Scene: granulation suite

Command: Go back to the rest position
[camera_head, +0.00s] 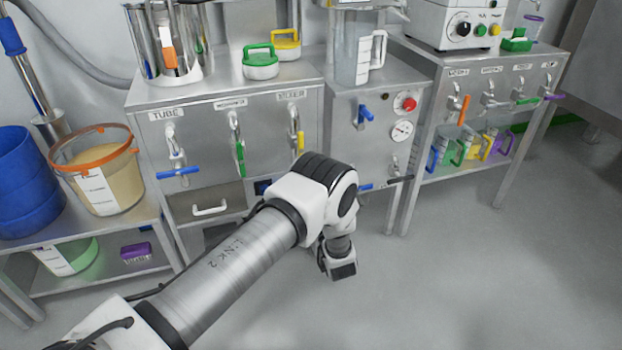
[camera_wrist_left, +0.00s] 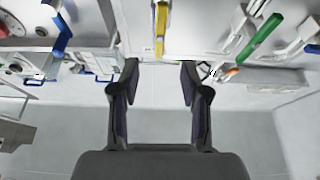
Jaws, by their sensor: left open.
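My left arm comes in from the lower left in the head view and bends at a white and black joint in front of the steel cabinets. Its wrist end hangs below that joint; the fingers cannot be made out there. In the left wrist view my left gripper (camera_wrist_left: 160,78) is open, its two dark fingers apart with nothing between them. A yellow valve handle (camera_wrist_left: 161,30) and a green valve handle (camera_wrist_left: 260,36) show beyond the fingertips. My right gripper is in neither view.
A steel cabinet (camera_head: 215,105) with valves stands behind my arm, with a green-handled lid (camera_head: 260,66) on top. A tub with an orange rim (camera_head: 105,185) and a blue drum (camera_head: 22,185) stand at left. A bench at right holds coloured jugs. Grey floor (camera_head: 480,270) is clear at lower right.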

